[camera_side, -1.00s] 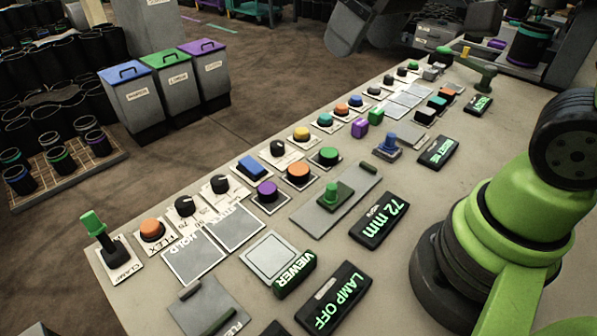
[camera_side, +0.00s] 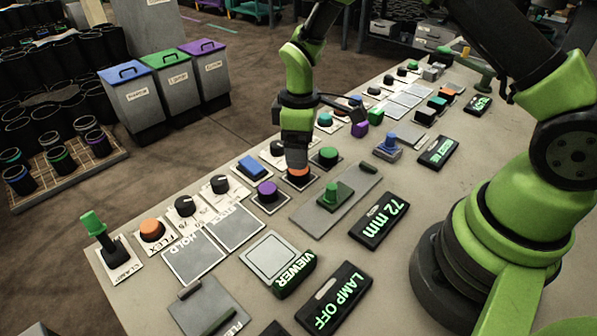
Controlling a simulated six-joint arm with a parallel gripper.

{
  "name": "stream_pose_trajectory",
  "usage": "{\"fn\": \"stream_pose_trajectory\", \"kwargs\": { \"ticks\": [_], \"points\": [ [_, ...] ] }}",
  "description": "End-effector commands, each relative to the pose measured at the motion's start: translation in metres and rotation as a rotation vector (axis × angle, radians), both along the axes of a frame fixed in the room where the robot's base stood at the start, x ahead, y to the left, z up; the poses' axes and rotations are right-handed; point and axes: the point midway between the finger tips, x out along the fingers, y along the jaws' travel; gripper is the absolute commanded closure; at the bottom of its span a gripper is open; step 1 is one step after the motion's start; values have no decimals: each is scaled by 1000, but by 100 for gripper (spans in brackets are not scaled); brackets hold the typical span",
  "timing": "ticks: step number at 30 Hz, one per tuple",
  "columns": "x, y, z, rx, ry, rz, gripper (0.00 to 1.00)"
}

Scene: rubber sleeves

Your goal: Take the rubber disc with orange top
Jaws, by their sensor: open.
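Several round orange-topped pieces show on the grey console. The one under my gripper (camera_side: 296,160) is an orange-topped disc (camera_side: 299,178) on a small white plate, mostly covered by the gripper, with only its front edge showing. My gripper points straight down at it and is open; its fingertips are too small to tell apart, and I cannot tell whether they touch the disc. Another orange-topped disc (camera_side: 151,230) sits uncovered at the left end, beside the label FLEX. A smaller orange top (camera_side: 341,112) shows farther back, beyond my gripper.
A purple-topped button (camera_side: 267,190) and a green-topped button (camera_side: 328,155) stand close on either side. A green lever (camera_side: 95,224) rises at the left end. Lit displays (camera_side: 380,220) line the near side. Bins (camera_side: 139,96) and black sleeves (camera_side: 58,160) stand off the console.

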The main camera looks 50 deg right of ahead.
Motion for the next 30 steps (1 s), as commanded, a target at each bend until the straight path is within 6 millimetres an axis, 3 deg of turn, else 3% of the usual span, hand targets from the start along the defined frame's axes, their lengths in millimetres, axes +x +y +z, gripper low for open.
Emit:
{"fn": "stream_pose_trajectory", "kwargs": {
  "ticks": [13,22,23,30],
  "points": [
    [2,1,-54,1,1,-2,19],
    [2,1,-61,1,-2,-3,19],
    [2,1,-60,1,-2,-3,22],
    [2,1,-60,1,-2,-3,73]
  ]
}}
